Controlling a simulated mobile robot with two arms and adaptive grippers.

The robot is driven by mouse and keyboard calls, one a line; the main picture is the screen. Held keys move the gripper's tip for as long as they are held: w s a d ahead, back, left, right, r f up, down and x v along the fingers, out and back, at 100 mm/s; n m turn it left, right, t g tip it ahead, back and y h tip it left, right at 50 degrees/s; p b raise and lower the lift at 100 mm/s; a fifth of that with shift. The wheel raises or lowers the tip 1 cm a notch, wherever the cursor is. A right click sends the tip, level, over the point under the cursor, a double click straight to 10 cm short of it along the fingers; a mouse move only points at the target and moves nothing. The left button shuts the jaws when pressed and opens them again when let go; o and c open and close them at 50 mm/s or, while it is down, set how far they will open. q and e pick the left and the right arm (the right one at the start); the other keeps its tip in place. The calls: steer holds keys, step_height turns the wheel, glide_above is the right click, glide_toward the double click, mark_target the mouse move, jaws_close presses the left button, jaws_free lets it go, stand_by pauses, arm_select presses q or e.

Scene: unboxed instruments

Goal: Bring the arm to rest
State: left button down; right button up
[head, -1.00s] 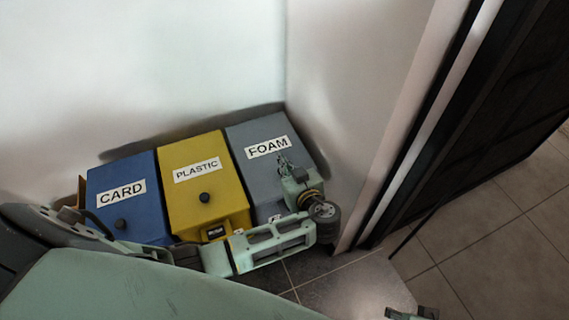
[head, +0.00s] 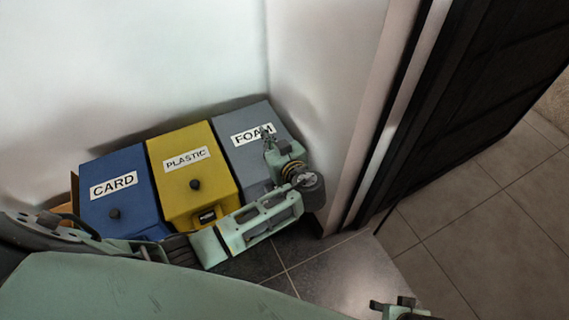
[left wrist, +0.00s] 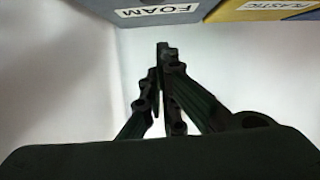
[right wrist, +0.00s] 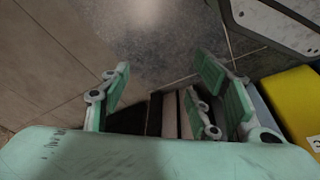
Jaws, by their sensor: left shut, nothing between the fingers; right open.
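My left arm comes in from the left in the head view and reaches across the front of the bins. My left gripper (head: 268,138) is at its end, over the grey bin's label, and is empty. In the left wrist view its dark fingers (left wrist: 163,55) are together. My right gripper (head: 392,308) shows only in part at the bottom edge of the head view. In the right wrist view its green-padded fingers (right wrist: 168,95) stand wide apart with nothing held between them.
A blue CARD bin (head: 120,205), a yellow PLASTIC bin (head: 205,190) and a grey FOAM bin (head: 232,128) stand along the white wall. A dark door or cabinet (head: 460,110) rises at the right. Tiled floor (head: 460,245) is clear at lower right.

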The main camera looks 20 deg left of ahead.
arm_select(q)
steer(key=v, duration=0.9)
steer(key=shift+d+f, duration=0.2)
steer(key=shift+f, duration=0.1)
arm_select(e)
step_height(320, 180, down, 2)
steer(key=shift+a, duration=0.15)
